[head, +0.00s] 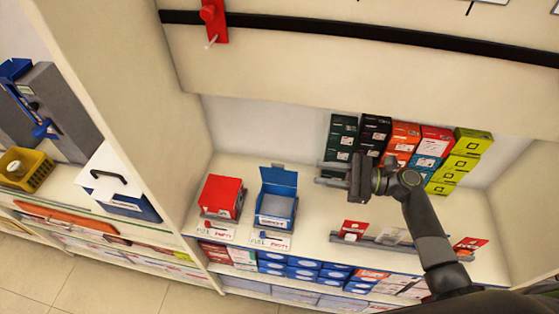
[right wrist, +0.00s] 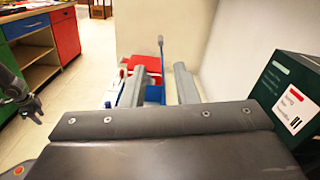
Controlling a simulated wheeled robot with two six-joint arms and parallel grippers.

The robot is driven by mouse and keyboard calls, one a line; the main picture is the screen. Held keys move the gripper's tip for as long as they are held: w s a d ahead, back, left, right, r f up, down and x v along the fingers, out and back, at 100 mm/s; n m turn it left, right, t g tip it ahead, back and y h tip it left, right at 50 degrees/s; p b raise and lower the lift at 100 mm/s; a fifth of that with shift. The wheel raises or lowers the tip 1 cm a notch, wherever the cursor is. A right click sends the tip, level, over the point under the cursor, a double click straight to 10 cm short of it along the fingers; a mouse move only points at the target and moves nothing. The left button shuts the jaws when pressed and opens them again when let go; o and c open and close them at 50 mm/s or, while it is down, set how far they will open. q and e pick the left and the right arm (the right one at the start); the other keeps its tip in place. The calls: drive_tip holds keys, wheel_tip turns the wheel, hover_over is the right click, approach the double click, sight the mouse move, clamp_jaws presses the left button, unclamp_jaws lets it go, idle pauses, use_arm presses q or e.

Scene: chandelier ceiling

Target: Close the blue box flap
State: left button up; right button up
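The blue box (head: 275,211) stands on the shelf, left of my right gripper. Its flap (head: 279,181) stands up open at the back, and the light inside shows. In the right wrist view, the blue box (right wrist: 154,93) appears ahead, partly hidden by my fingers, with its flap (right wrist: 161,56) upright and seen edge-on. My right gripper (head: 321,174) is open and empty, with its fingers pointing left toward the box and apart from it. In the right wrist view its two fingers are spread wide.
A red box (head: 222,196) stands left of the blue one. Stacked dark green boxes (head: 341,138), orange boxes (head: 405,137) and yellow boxes (head: 467,152) stand behind my right gripper. Price cards (head: 270,241) line the shelf front. The shelf between gripper and blue box is clear.

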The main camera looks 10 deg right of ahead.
sight(282, 167)
drive_tip(key=p+x, duration=0.3)
drive_tip(key=x, duration=0.8)
drive_tip(key=shift+w, duration=0.1)
drive_tip(key=shift+w+a+f, duration=0.1)
drive_tip(key=shift+w+a, duration=0.05)
drive_tip(key=shift+a, duration=0.2)
clamp_jaws()
